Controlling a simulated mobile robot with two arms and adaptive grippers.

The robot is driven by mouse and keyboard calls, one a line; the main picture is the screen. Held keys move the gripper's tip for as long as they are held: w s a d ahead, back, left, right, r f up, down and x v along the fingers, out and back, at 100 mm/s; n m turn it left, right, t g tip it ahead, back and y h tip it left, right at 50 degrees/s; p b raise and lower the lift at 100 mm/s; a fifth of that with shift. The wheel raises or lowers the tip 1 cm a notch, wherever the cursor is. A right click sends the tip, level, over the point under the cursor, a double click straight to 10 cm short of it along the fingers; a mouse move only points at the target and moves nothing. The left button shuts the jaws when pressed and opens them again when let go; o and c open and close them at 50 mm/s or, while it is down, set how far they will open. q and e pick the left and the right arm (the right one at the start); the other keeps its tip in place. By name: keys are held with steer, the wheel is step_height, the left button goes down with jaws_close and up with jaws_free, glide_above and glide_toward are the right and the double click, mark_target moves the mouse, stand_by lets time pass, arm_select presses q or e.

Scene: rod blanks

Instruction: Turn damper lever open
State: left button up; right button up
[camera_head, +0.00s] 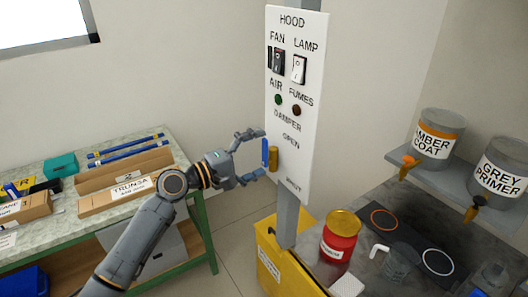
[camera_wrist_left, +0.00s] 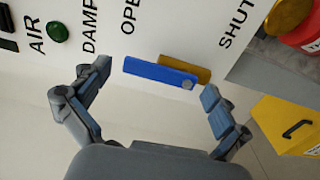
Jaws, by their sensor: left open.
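The damper lever (camera_head: 265,152) is a blue bar with a brass-coloured part behind it, on the white hood panel (camera_head: 306,75) beside the OPEN and SHUT labels. In the left wrist view the lever (camera_wrist_left: 155,71) lies slightly tilted, with a round silver spot at its SHUT-side end. My left gripper (camera_head: 262,153) is open in front of the panel. In the wrist view its fingers (camera_wrist_left: 155,80) are on either side of the lever, with a gap at each end. My right gripper is in neither view.
The panel also carries fan and lamp switches (camera_head: 299,69) and a green lamp (camera_head: 278,99). A yellow bin (camera_head: 267,252) stands below it. A red can (camera_head: 339,240) is on the dark counter. A workbench (camera_head: 66,235) with boxes is at left.

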arm_select(q)
steer(key=v, duration=1.1)
